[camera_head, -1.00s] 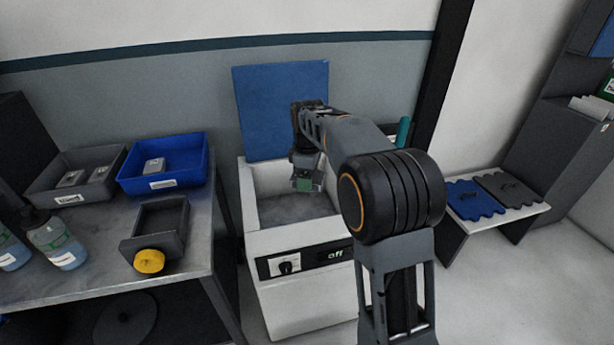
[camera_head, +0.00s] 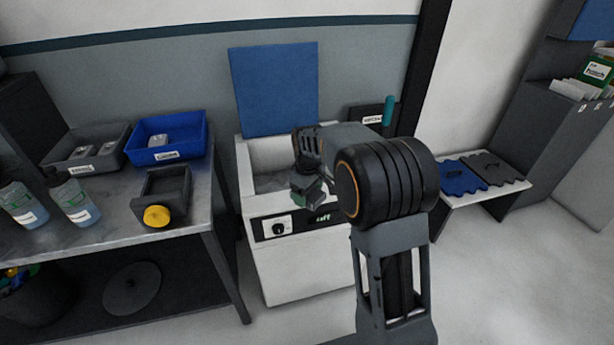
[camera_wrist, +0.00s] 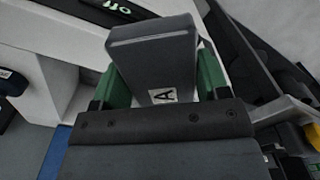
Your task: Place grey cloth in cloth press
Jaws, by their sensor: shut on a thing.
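My gripper (camera_head: 310,190) is in front of the white machine's open top, close above its front panel. In the wrist view its green fingers (camera_wrist: 163,85) are shut on a dark grey block (camera_wrist: 155,60) with a white "A" label. I cannot tell whether this block is the grey cloth. The white machine (camera_head: 300,255), likely the cloth press, has a knob and a display reading "off". A blue panel (camera_head: 275,90) stands upright behind it. My arm hides part of its open top. A dark grey wavy-edged mat (camera_head: 497,170) lies on the right bench.
A blue wavy-edged mat (camera_head: 462,178) lies beside the grey mat. The left table (camera_head: 120,218) holds a grey bin (camera_head: 60,160), a blue bin (camera_head: 140,155), a small dark tray (camera_head: 165,190) with a yellow knob, and bottles (camera_head: 75,205). Floor at the right is clear.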

